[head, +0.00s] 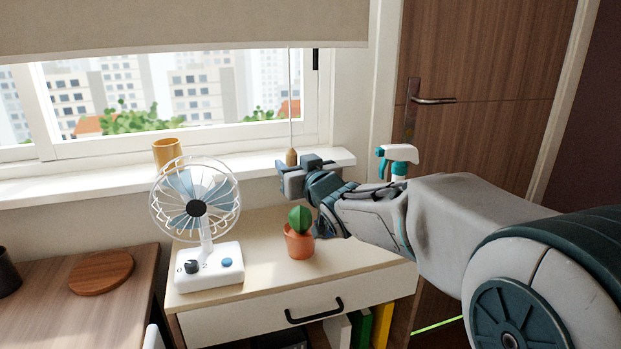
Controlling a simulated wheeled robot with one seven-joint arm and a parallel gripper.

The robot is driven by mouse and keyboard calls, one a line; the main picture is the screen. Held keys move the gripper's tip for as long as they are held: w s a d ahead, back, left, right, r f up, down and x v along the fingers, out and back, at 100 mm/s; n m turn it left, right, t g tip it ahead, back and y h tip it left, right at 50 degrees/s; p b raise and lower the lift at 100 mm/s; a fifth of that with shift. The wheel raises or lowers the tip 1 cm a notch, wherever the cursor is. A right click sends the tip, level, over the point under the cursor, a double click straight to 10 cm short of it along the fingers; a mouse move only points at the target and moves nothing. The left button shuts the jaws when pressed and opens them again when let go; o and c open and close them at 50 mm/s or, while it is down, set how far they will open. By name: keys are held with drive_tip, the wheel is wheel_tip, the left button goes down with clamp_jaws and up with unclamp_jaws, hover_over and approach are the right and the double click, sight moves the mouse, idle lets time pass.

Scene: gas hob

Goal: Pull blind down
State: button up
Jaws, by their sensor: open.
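The beige blind (180,28) covers the top of the window, with its lower edge near the top of the picture. A thin cord (290,100) hangs from it on the right side and ends in a wooden pull knob (291,157). My gripper (292,170) is at the knob, just above the sill, with its jaws open. The knob's top shows above the jaws, and its lower part is hidden by them. I cannot tell whether the fingers touch it.
A fan (197,210) and a potted cactus (299,240) stand on the cabinet (345,262) below my gripper. A spray bottle (398,158) is right of it, partly behind my arm. An orange cup (167,152) stands near the sill. A wooden door (490,80) is at right.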

drive_tip(key=p+v, duration=0.1)
drive_tip(key=v, duration=1.1)
drive_tip(key=shift+p, duration=0.35)
